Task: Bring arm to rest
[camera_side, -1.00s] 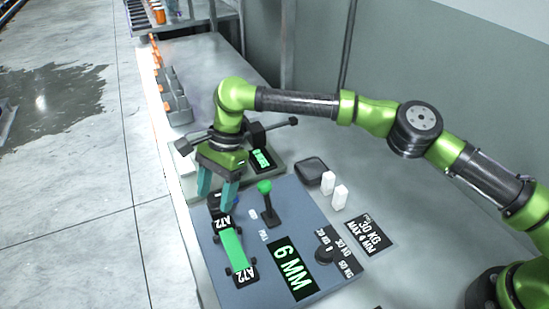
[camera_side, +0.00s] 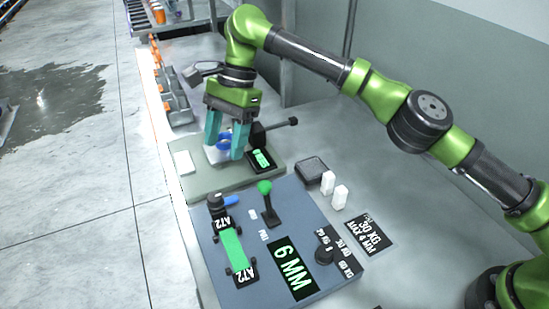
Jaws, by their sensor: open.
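My gripper (camera_side: 226,149) hangs pointing down over the grey-green base plate (camera_side: 190,184) at the rear, with its two teal fingers spread apart. A blue ring-like item (camera_side: 223,141) shows between the fingers; I cannot tell whether they touch it. In front lies the blue-grey panel (camera_side: 222,290) with a green strip (camera_side: 233,246) between two black A72 labels. A green-knobbed lever (camera_side: 265,188) stands on the panel, near a dark knob with a blue part (camera_side: 230,201). A black 6 MM display (camera_side: 293,268) lies at its front.
Two white blocks (camera_side: 340,197), a dark square pad (camera_side: 310,170) and a black 30 KG sign (camera_side: 369,235) lie right of the panel. A small display (camera_side: 261,160) sits on the rear plate. Grey holders (camera_side: 176,104) line the left table edge. The wall stands behind.

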